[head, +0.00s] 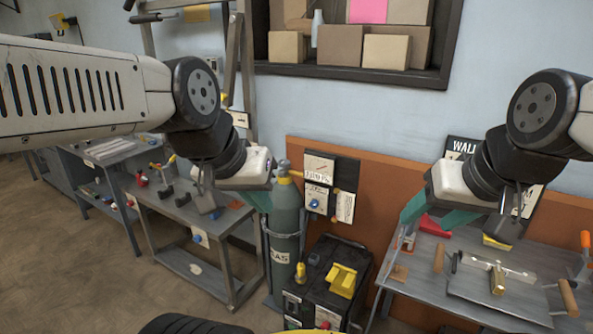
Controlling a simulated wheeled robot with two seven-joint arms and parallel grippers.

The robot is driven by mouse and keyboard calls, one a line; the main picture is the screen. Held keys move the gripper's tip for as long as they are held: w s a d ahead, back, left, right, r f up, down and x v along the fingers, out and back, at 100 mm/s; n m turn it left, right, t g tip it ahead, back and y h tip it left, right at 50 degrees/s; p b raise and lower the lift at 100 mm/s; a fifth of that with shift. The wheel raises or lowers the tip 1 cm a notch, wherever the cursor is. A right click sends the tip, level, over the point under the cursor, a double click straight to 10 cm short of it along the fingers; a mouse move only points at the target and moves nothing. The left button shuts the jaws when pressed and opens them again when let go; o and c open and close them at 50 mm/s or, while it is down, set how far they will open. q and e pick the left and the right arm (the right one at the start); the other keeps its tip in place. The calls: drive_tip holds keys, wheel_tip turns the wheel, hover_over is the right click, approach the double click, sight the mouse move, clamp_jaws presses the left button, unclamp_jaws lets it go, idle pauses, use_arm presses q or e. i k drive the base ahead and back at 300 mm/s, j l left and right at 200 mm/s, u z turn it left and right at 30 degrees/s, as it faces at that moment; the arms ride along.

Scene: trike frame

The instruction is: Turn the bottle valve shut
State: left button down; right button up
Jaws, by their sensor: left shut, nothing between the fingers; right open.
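A grey-green gas bottle (287,235) marked "GAS" stands upright in the middle of the head view, against the wall. Its valve (283,167) is the small grey top piece; how far it is turned cannot be told. My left gripper (263,205) is shut and empty, with its teal fingers pointing down just left of the bottle's upper body, below the valve. Whether it touches the bottle cannot be told. My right gripper (430,222) is open and empty, well to the right of the bottle, in front of the orange-brown panel and near the right workbench.
A black machine (325,283) with a yellow part on top stands right of the bottle. A grey workbench (470,305) with tools is at right, and a tool-laden table (190,215) at left. A shelf of boxes (340,45) hangs above. A control board (330,185) is beside the bottle.

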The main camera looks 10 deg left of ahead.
sight(283, 163)
drive_tip(key=i+j+u, duration=0.1)
drive_tip(key=i+j, duration=1.4)
drive_tip(key=j, duration=0.1)
